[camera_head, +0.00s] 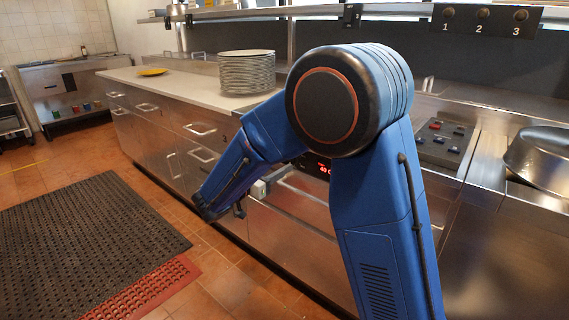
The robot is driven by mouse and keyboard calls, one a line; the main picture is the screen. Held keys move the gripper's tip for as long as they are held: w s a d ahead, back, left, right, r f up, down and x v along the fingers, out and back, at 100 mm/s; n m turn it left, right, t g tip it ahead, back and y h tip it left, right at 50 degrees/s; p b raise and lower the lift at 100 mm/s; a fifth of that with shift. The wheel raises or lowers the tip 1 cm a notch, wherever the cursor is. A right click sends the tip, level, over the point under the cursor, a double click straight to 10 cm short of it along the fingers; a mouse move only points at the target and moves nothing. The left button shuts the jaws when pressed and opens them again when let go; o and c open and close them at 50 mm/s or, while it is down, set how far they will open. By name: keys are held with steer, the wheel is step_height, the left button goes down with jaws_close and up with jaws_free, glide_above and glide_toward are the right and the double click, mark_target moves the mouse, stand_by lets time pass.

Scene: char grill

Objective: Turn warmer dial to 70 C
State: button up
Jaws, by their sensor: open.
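A small red lit display (323,168) on the counter front appears to read about 60 C. It is partly cut off by my blue arm. The warmer dial cannot be made out; my arm covers part of the front beside the display. My gripper (248,199) is low at the end of my forearm, in front of the drawer fronts and left of the display. It is small and partly hidden by my wrist, open, and nothing shows between its fingers.
Drawer handles (200,130) stick out along the front. The floor at left holds a black mat (85,240).

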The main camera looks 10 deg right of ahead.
steer(key=v, duration=1.2)
steer(key=shift+d, duration=0.15)
steer(key=s+d+n+g+y, duration=0.2)
steer(key=s+d+g, duration=0.2)
steer(key=s+d, duration=0.45)
steer(key=s+d+n+g+y, duration=0.15)
steer(key=s+d+g, duration=0.3)
steer(key=d, duration=0.75)
steer(key=s+f+n+t+y, duration=0.2)
steer(key=s+n+y, duration=0.5)
steer(key=s, duration=1.2)
steer(key=f+y, duration=0.1)
steer(key=y, duration=0.3)
steer(key=shift+s+d+f+t, duration=0.25)
steer(key=shift+s+d+t, duration=0.1)
steer(key=shift+s, duration=0.05)
